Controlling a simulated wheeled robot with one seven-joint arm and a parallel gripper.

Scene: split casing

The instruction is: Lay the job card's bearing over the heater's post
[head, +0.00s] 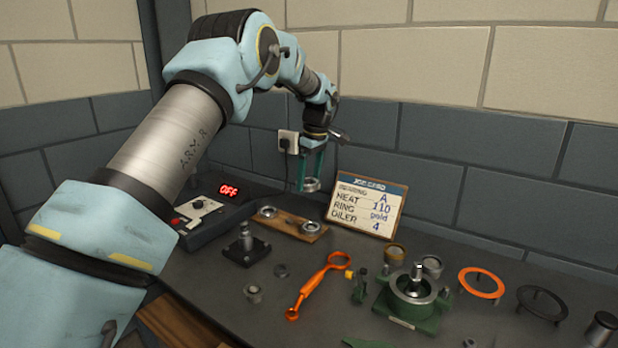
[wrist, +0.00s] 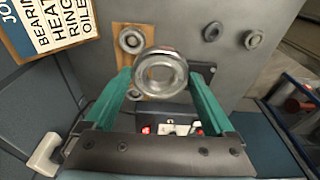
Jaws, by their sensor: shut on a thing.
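My gripper (head: 312,176) is shut on a steel ring bearing (wrist: 161,74), held up in the air between the green fingers. In the head view the held bearing (head: 311,185) hangs above the back of the bench, left of the job card (head: 366,208). The card reads bearing A, heat 110, ring gold, oiler 4. The heater's post (head: 246,236) stands upright on a black square base, bare, to the lower left of my gripper. The heater control box (head: 207,212) shows OFF in red. In the wrist view the held bearing hides part of what lies below it.
A wooden board (head: 290,224) with two more bearings lies below my gripper. An orange spanner-like tool (head: 318,285), a green casing (head: 412,300), an orange ring (head: 481,283) and a dark ring (head: 542,302) stand further right. Small parts lie near the post.

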